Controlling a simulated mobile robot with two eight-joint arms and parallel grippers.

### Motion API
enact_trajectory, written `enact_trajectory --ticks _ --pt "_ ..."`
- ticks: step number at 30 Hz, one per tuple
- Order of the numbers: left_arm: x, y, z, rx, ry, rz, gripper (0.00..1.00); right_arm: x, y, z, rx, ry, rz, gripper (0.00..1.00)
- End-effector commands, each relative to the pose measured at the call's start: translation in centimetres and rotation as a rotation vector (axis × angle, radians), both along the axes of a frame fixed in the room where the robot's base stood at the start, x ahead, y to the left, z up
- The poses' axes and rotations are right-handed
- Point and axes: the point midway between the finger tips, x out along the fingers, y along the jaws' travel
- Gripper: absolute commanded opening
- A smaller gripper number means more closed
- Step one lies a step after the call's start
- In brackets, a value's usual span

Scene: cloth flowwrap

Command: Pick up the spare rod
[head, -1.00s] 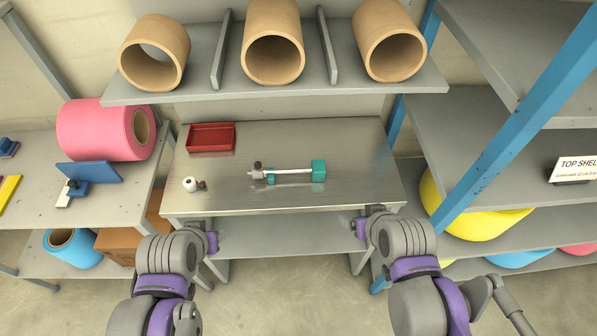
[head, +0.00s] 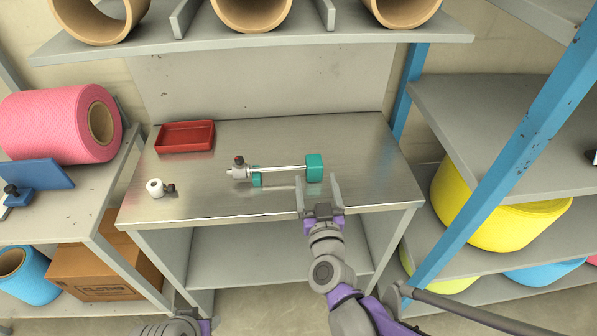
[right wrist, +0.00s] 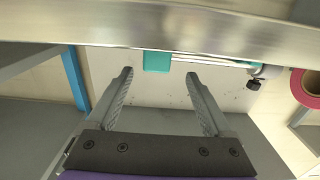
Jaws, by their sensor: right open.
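The spare rod (head: 285,169) is a thin silvery rod lying level on two teal supports on the steel table, a larger teal block (head: 315,167) under its right end. A grey fitting with a dark knob (head: 239,162) sits at its left end. My right gripper (head: 318,181) is open and empty at the table's front part, just short of the larger block. In the right wrist view its open fingers (right wrist: 158,82) point towards the teal block (right wrist: 157,61), apart from it, and the rod (right wrist: 213,61) shows beside it. Only a bit of my left arm shows at the bottom edge; its jaws are hidden.
On the steel table (head: 220,195) are a red tray (head: 185,137) at the back left and a small white roller piece (head: 155,187) at the front left. A shelf with cardboard tubes (head: 252,12) hangs behind. A blue post (head: 490,165) stands right.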

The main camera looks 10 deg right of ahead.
Motion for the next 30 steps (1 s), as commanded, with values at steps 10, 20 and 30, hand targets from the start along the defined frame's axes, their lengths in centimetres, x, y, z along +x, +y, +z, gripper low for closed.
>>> enact_trajectory --ticks 10,20,30 --pt "0.0 0.0 -0.2 0.000 0.001 0.000 0.50 3.5 -0.3 0.3 -0.001 0.001 0.000 0.85" --pt "0.0 0.0 -0.4 0.000 0.001 0.000 0.50 7.2 -0.5 0.7 0.000 0.001 0.002 0.85" --pt "0.0 0.0 -0.4 0.000 0.001 0.000 0.50 7.2 -0.5 0.7 0.000 0.001 0.002 0.62"
